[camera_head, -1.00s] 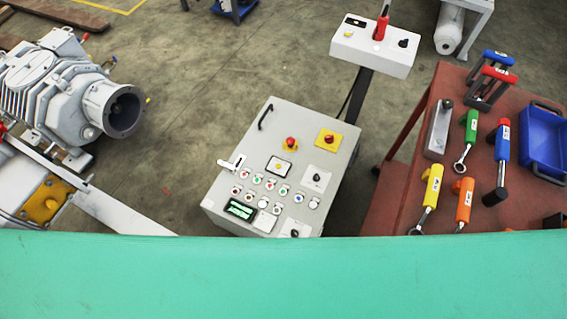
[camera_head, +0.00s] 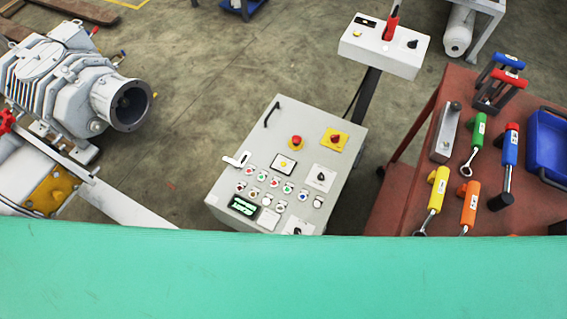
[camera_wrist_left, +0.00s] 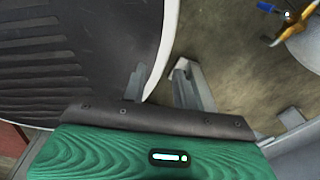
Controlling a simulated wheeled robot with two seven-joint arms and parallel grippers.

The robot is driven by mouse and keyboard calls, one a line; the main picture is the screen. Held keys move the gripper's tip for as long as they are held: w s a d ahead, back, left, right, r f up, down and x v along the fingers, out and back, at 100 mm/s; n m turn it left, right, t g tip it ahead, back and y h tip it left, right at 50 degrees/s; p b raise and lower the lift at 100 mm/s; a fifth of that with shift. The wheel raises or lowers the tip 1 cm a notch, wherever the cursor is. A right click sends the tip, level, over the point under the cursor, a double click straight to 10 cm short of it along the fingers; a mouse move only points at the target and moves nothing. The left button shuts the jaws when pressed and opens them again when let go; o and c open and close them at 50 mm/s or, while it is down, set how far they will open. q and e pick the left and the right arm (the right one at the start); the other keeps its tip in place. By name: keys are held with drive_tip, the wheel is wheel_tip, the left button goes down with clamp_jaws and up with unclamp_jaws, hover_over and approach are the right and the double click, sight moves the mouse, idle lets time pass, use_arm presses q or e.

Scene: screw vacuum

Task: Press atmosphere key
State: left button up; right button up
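A grey control box (camera_head: 228,197) stands left of the red table in the head view. Its sloped top carries several small round buttons (camera_head: 275,182), a lit green display (camera_head: 243,206), a red mushroom button (camera_head: 296,141) and a yellow-plated red switch (camera_head: 333,139). The key labels are too small to read, so I cannot tell which one is the atmosphere key. My left gripper (camera_wrist_left: 165,82) shows only in the left wrist view, its two fingers apart with nothing between them. My right gripper is not in view.
A red table (camera_head: 400,190) with coloured-handled tools and a blue bin (camera_head: 545,145) stands at right. A white post-mounted box (camera_head: 384,46) stands behind the control box. A grey pump (camera_head: 75,85) is at left. Bare floor (camera_head: 210,90) lies between. My green body fills the bottom.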

use_arm(q)
clamp_jaws()
idle(1.4)
